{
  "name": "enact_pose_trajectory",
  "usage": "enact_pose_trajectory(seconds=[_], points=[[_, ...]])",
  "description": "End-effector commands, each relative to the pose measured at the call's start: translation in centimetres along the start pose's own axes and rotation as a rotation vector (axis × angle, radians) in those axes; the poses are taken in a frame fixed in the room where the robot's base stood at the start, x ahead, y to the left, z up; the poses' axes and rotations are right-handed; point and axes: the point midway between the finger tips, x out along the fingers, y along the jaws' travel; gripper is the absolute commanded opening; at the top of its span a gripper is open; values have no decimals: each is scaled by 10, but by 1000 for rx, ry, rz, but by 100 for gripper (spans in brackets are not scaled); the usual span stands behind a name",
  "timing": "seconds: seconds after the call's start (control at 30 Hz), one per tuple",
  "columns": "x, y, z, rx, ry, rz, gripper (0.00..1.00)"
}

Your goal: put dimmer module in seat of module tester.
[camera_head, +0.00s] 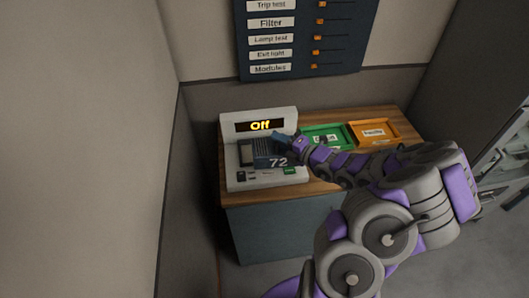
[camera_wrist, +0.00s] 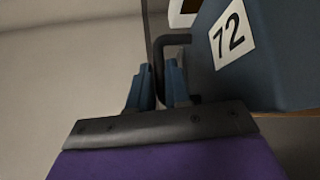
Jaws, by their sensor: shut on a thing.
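The dimmer module (camera_head: 264,155) is a dark blue box marked 72. It is at the seat area of the white module tester (camera_head: 270,180), whose display reads "Off". Whether it is fully down in the seat cannot be told. My gripper (camera_head: 283,143) is at the module's right side. In the wrist view my gripper (camera_wrist: 158,88) is shut on the dark bent handle of the module (camera_wrist: 255,55), whose 72 label faces the camera at a tilt.
The tester stands at the left of a wooden-topped bench (camera_head: 312,190). A green tray (camera_head: 340,145) and an orange tray (camera_head: 388,138), labelled "Faulty", are to its right, partly behind my arm. A labelled panel (camera_head: 300,40) hangs on the wall above. A grey cabinet (camera_head: 505,150) is at the far right.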

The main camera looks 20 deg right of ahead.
Motion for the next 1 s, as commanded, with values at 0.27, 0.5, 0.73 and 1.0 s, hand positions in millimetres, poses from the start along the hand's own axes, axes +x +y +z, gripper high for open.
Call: enact_pose_trajectory(seconds=[0.27,0.5,0.73,1.0], points=[[-32,-44,-6,-10,24,5,0],[-19,-52,2,-11,33,7,0],[16,-51,12,-14,34,10,0],[62,-52,25,-16,33,6,0]])
